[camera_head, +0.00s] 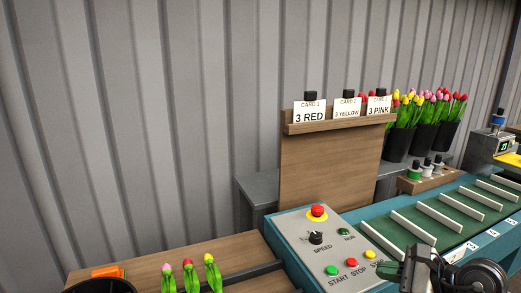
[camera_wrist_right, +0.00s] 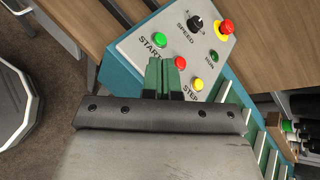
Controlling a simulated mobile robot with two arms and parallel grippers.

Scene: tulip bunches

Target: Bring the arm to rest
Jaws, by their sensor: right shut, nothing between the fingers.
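My right gripper (camera_head: 420,262) is at the bottom right of the head view, in front of the control panel (camera_head: 290,228) and the conveyor's near edge. In the right wrist view its two fingers (camera_wrist_right: 165,76) are together with nothing between them. They overlap the panel (camera_wrist_right: 140,48) near the STOP and STEP buttons, and I cannot tell if they touch it. The green START button (camera_wrist_right: 159,40), red STOP button (camera_wrist_right: 180,63) and yellow STEP button (camera_wrist_right: 197,84) show there. My left gripper is in neither view.
A green conveyor (camera_head: 432,226) with white dividers runs to the right. A wooden board (camera_head: 325,165) holds cards reading 3 RED, 3 YELLOW and 3 PINK. Dark buckets (camera_head: 398,143) of tulips stand behind.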

